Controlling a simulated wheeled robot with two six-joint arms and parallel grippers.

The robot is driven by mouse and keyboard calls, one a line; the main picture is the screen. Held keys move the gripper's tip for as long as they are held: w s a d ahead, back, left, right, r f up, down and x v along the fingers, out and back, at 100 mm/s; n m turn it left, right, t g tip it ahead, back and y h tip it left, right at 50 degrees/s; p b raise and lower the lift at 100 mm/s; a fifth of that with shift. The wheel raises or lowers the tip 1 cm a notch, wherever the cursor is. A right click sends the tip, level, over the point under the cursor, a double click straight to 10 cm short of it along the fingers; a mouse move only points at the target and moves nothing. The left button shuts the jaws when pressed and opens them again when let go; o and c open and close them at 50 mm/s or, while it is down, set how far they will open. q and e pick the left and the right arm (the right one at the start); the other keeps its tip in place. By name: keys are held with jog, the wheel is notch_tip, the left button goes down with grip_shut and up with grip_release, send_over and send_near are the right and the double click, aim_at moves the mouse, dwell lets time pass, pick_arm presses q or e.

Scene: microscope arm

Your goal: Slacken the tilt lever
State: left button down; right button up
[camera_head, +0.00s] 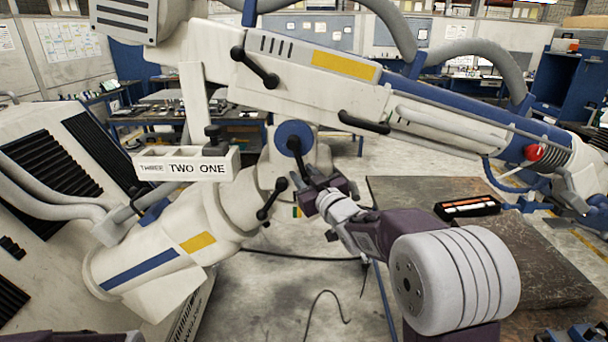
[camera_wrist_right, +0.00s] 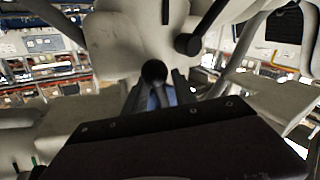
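A white microscope arm fills the head view, with several black ball-ended levers on it. One lever (camera_head: 295,146) sits on a round blue hub (camera_head: 291,131) at the joint and points down. Another lever (camera_head: 271,199) sits lower on the column and one (camera_head: 255,68) higher on the arm. No lever in view is labelled as the tilt lever. My right gripper (camera_head: 303,181) is just below the hub lever. In the right wrist view a black knob (camera_wrist_right: 154,71) shows between the spread fingers of my right gripper (camera_wrist_right: 158,88); contact is unclear. My left gripper is out of view.
A white block (camera_head: 187,164) marked THREE TWO ONE stands left of the joint.

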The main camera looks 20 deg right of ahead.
jog(key=shift+d, duration=0.1)
grip_shut()
